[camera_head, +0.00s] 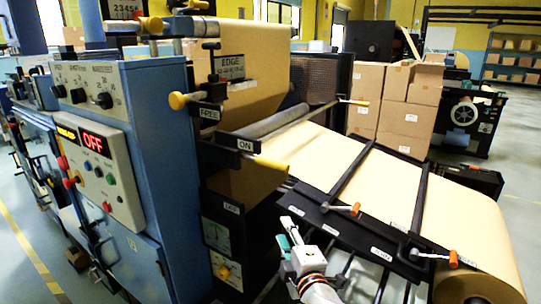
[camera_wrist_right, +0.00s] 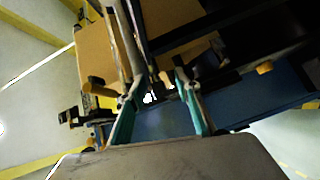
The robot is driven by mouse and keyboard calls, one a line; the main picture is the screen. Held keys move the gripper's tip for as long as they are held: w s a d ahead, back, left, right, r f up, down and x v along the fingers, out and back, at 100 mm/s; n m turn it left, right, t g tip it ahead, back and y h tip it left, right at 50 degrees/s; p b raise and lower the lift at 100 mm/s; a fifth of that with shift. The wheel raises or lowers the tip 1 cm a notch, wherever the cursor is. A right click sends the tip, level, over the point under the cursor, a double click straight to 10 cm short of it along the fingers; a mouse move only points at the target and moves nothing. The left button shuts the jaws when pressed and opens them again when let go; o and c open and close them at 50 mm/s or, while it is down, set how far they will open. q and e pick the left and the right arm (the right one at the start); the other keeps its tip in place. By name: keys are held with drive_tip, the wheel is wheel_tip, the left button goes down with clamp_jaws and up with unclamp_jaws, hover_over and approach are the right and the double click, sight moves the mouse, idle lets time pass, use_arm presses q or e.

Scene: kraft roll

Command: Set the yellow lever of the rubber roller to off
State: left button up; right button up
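The lever with a yellow handle (camera_head: 271,166) sits on the dark side plate of the machine, near the end of the grey roller (camera_head: 275,121). It points right, just below the ON label (camera_head: 245,146). The OFF label (camera_head: 231,208) is lower on the same plate. My right gripper (camera_head: 287,236) is below and to the right of the handle, apart from it. In the right wrist view my right gripper (camera_wrist_right: 158,107) has its teal fingers spread, with nothing visibly held between them. My left gripper is not in view.
Another yellow-tipped lever (camera_head: 178,100) is by the FREE label (camera_head: 210,114). Orange-handled levers (camera_head: 345,208) lie along the front rail of the kraft paper web (camera_head: 370,180). The blue cabinet (camera_head: 160,150) with its control panel (camera_head: 100,165) stands left. Cardboard boxes (camera_head: 395,110) stand behind.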

sight(273, 168)
drive_tip(key=w+r+n+t, duration=0.1)
drive_tip(key=r, duration=0.3)
drive_tip(key=w+a+r+n+p, duration=0.1)
drive_tip(key=r, duration=0.4)
drive_tip(key=w+r+n+t, duration=0.1)
drive_tip(key=r, duration=0.4)
drive_tip(key=shift+w+a+r+n+t, duration=0.1)
drive_tip(key=shift+w+a+n+t, duration=0.2)
drive_tip(key=shift+a, duration=0.1)
drive_tip(key=p+x, duration=0.1)
drive_tip(key=x, duration=0.6)
drive_tip(key=shift+w, duration=0.1)
clamp_jaws()
